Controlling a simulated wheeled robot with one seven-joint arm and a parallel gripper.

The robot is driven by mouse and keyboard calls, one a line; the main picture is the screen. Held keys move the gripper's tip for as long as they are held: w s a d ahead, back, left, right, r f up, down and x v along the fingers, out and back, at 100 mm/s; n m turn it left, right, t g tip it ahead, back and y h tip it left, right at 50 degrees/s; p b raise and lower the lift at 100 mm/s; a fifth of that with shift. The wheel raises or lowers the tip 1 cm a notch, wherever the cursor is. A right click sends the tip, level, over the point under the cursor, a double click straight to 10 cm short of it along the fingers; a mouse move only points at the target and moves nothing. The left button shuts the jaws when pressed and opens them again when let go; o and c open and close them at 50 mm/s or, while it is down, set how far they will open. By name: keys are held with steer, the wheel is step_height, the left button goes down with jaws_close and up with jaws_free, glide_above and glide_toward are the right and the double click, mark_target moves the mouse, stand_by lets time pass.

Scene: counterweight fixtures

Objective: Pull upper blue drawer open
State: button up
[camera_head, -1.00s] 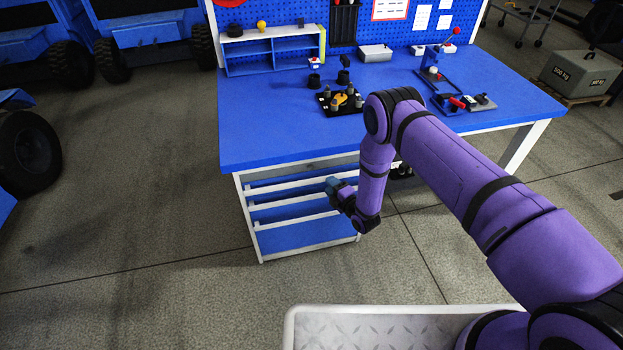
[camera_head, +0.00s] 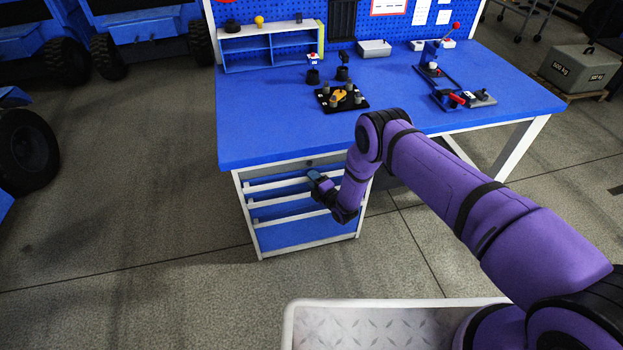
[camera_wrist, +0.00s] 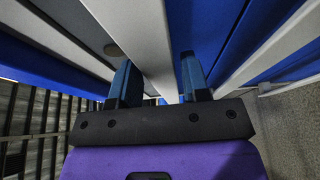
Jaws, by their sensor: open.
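The blue drawer unit (camera_head: 300,236) stands under the left end of the workbench, with white horizontal bars across its front. The upper bar (camera_head: 262,186) lies just below a grey strip with a round lock. The drawers look closed. My gripper (camera_head: 315,178) is at the right part of the upper bars, in front of the unit. In the wrist view, my gripper (camera_wrist: 158,72) is open, with one dark blue finger on each side of a white bar (camera_wrist: 140,25). A blue drawer front (camera_wrist: 203,25) lies right of that bar. I cannot tell whether the fingers touch the bar.
The blue workbench top (camera_head: 270,130) is above my gripper and carries a black fixture plate (camera_head: 340,98), a shelf (camera_head: 268,48) and clamps at the right. A bench leg (camera_head: 522,150) stands at the right. The floor (camera_head: 130,200) left of the unit is clear.

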steer(key=shift+w+a, duration=0.35)
steer(key=shift+w, duration=0.1)
